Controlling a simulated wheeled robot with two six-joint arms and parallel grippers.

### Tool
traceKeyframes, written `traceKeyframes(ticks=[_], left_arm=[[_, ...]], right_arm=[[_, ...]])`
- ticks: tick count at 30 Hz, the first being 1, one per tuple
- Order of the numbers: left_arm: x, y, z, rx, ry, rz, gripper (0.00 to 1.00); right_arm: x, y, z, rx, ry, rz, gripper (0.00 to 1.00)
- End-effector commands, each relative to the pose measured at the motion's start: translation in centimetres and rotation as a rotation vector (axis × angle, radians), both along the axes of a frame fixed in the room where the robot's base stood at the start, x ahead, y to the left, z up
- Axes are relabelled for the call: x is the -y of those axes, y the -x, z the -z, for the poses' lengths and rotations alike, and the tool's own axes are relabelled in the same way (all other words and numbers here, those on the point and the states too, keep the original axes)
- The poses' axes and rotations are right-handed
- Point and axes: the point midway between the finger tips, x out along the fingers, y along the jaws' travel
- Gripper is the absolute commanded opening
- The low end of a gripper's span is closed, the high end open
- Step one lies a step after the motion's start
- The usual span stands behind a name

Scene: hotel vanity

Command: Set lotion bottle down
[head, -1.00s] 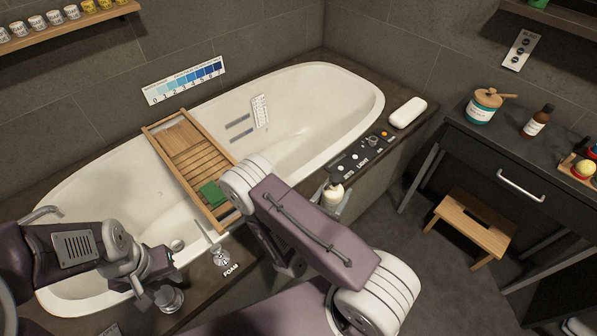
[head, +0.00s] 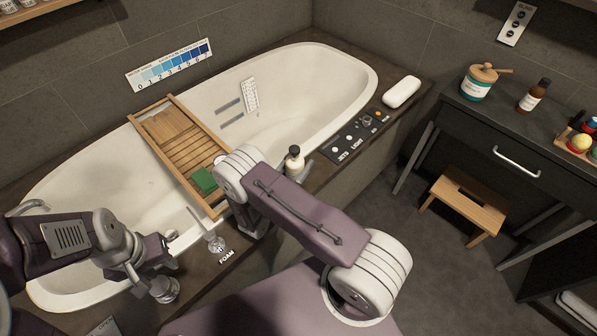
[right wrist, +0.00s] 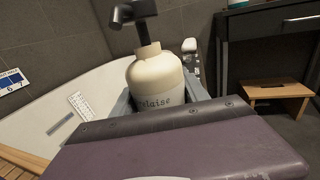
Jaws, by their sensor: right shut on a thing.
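The lotion bottle (head: 294,160) is cream with a black pump top and looks upright. It is at the tub's front ledge (head: 322,172), left of the control panel; I cannot tell whether its base touches. My right gripper (head: 301,172) is shut on it, mostly hidden behind my arm. In the right wrist view the bottle (right wrist: 157,82) stands between the grey fingers, its pump pointing left and its lower part hidden by my wrist. My left gripper (head: 163,257) is over the front ledge at lower left, with its finger opening unclear.
The bathtub (head: 330,62) carries a wooden tray (head: 185,150) with a green cloth (head: 204,181). The control panel (head: 360,135) and a white soap-like block (head: 401,92) lie right along the ledge. A foam knob (head: 216,244) stands at left. A stool (head: 466,203) is on the floor.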

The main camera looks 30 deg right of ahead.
Motion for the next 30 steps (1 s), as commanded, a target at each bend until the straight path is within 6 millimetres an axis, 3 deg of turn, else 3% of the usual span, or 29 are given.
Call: traceKeyframes(ticks=[7, 17, 18, 20, 30], left_arm=[[0.0, 0.0, 1.7, 0.000, 0.000, 0.000, 0.36], [0.0, 0.0, 1.8, 0.000, 0.000, 0.000, 0.36], [0.0, 0.0, 1.7, 0.000, 0.000, 0.000, 0.36], [0.0, 0.0, 1.7, 0.000, 0.000, 0.000, 0.36], [0.0, 0.0, 1.3, 0.000, 0.000, 0.000, 0.36]], right_arm=[[0.0, 0.1, 4.0, 0.001, 0.001, 0.000, 0.00], [0.0, 0.1, 4.2, 0.001, 0.000, 0.000, 0.00], [0.0, 0.1, 4.2, 0.000, 0.000, 0.000, 0.58], [0.0, 0.1, 4.2, -0.001, -0.001, 0.000, 0.74], [0.0, 0.1, 3.8, 0.000, 0.000, 0.000, 0.74]])
